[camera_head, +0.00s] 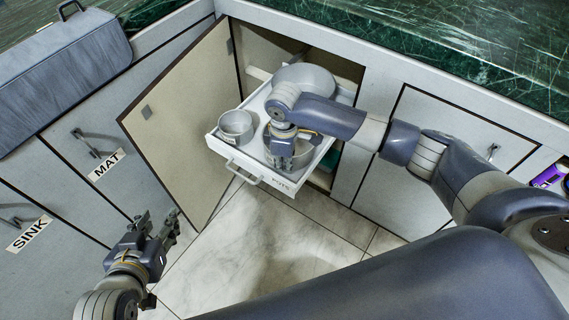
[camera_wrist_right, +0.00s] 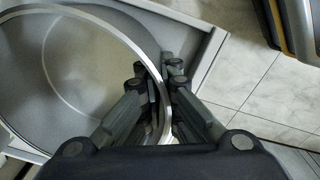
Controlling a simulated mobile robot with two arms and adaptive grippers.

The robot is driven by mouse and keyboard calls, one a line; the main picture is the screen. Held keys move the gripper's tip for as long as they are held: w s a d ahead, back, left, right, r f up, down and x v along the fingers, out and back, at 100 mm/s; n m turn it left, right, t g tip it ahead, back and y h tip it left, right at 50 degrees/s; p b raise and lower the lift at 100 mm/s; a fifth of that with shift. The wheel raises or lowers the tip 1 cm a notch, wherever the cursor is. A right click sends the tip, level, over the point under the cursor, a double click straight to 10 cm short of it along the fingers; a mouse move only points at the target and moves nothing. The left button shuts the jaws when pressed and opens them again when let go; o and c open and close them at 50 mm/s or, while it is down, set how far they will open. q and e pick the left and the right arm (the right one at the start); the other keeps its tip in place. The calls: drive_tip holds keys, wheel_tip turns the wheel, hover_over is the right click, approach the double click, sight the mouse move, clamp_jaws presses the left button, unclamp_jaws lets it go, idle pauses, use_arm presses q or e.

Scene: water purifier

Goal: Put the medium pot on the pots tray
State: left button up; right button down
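The white pots tray (camera_head: 228,150), labelled POTS, is pulled out of an open cabinet. The medium pot (camera_head: 301,152) is at the tray's front right, partly hidden by my right gripper (camera_head: 284,158). In the right wrist view, the pot's round rim (camera_wrist_right: 100,18) passes between the close-set fingertips of my right gripper (camera_wrist_right: 157,80), one inside and one outside the wall. It appears shut on the wall. I cannot tell whether the pot touches the tray floor. My left gripper (camera_head: 158,228) is open and empty, low at the left, away from the tray.
A smaller pot (camera_head: 236,127) stands at the tray's left, and a larger rounded pot (camera_head: 308,78) is at its back. The open cabinet door (camera_head: 180,120) stands left of the tray. A green counter (camera_head: 450,45) runs above. The tiled floor (camera_head: 285,245) in front is clear.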

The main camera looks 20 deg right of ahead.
idle(0.3)
drive_tip(key=shift+f, duration=0.1)
drive_tip(key=c, duration=2.1)
unclamp_jaws()
